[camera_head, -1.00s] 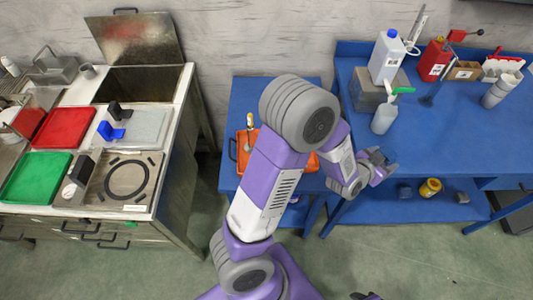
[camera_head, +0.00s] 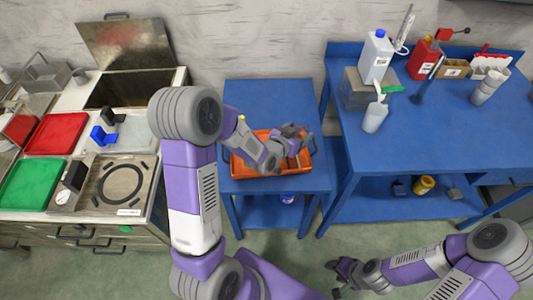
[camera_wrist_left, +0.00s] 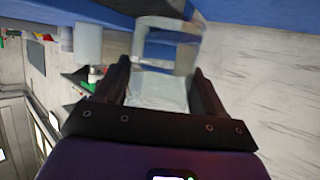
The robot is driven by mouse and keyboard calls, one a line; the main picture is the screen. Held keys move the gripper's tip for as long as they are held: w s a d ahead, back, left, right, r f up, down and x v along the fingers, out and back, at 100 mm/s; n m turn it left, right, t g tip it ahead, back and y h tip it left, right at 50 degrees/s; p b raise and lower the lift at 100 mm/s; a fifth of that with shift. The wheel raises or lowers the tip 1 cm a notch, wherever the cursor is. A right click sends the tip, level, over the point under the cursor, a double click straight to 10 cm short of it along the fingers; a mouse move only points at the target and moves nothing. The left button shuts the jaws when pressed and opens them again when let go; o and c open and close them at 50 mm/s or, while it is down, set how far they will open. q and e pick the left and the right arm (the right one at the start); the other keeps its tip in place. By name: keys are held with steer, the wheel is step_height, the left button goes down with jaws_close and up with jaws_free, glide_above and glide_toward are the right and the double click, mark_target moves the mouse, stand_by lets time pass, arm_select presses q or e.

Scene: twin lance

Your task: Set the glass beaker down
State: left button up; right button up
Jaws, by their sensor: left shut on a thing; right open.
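The clear glass beaker (camera_wrist_left: 165,52) is between the two dark fingers of my left gripper (camera_wrist_left: 163,85) in the left wrist view, and the gripper is shut on it. In the head view my left gripper (camera_head: 297,140) is above the right part of the orange tray (camera_head: 240,172) on the small blue table (camera_head: 270,95). The beaker cannot be made out clearly there, and I cannot tell its height above the tray. My right gripper (camera_head: 342,272) is open and empty, low over the floor in front of the tables.
The large blue bench (camera_head: 430,130) at right holds a white jug (camera_head: 376,58), a wash bottle (camera_head: 375,117) and a red container (camera_head: 423,60). The metal counter at left holds a red tray (camera_head: 57,134) and a green tray (camera_head: 33,184). The small table's back is clear.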

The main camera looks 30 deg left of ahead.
arm_select(q)
steer(key=s+a+f+m+h, duration=0.2)
steer(key=s+a, duration=0.1)
steer(key=a, duration=0.5)
step_height(320, 180, down, 10)
steer(key=shift+s+a+f+b, duration=0.15)
steer(key=shift+f+b, duration=0.1)
steer(key=shift+b, duration=1)
steer(key=shift+f, duration=0.1)
steer(key=shift+f, duration=0.15)
steer(key=o, duration=1.2)
steer(key=shift+g, duration=0.3)
